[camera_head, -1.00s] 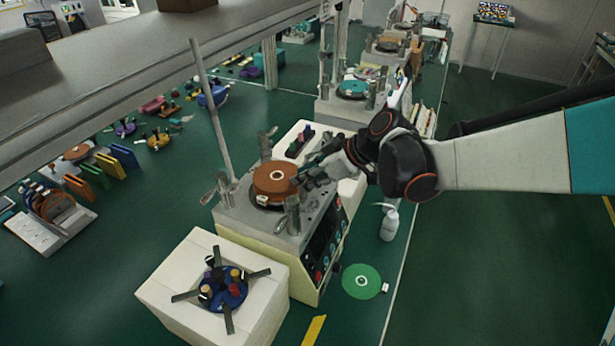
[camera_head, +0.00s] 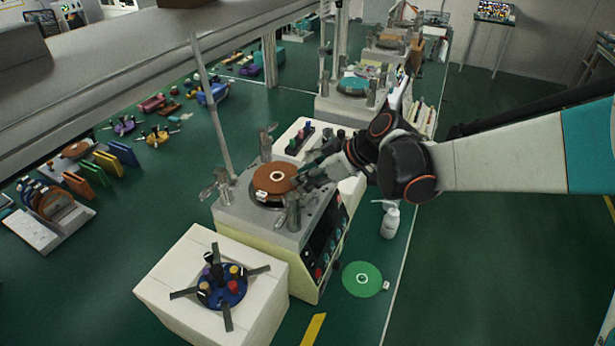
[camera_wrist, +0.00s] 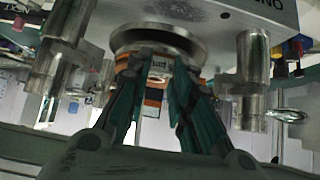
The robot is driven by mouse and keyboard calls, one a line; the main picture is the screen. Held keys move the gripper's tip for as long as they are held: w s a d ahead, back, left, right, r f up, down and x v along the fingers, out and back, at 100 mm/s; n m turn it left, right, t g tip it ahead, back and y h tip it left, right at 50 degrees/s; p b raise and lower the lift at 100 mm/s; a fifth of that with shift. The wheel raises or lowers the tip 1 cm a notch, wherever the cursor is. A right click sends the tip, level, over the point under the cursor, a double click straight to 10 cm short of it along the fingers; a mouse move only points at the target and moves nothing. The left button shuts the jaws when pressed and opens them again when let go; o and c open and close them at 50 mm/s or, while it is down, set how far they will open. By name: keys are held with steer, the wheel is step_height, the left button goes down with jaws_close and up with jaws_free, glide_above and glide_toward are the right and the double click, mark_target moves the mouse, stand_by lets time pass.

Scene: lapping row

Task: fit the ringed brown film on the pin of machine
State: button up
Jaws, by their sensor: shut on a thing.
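The ringed brown film (camera_head: 264,171) is a brown disc with a white ring around its centre hole and a white tab on its near edge. It lies over the round plate of the machine (camera_head: 255,221), nearly level and seemingly very close to it. The pin is not clear, so I cannot tell whether it is inside the ring.
Metal posts (camera_head: 293,210) stand around the plate, close to my gripper. A white block with a blue fixture (camera_head: 222,291) stands in front. Another machine (camera_head: 345,108) stands behind.

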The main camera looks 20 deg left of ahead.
steer(key=shift+f, duration=0.25)
steer(key=o, duration=1)
steer(key=shift+o, duration=0.2)
steer(key=v, duration=1.2)
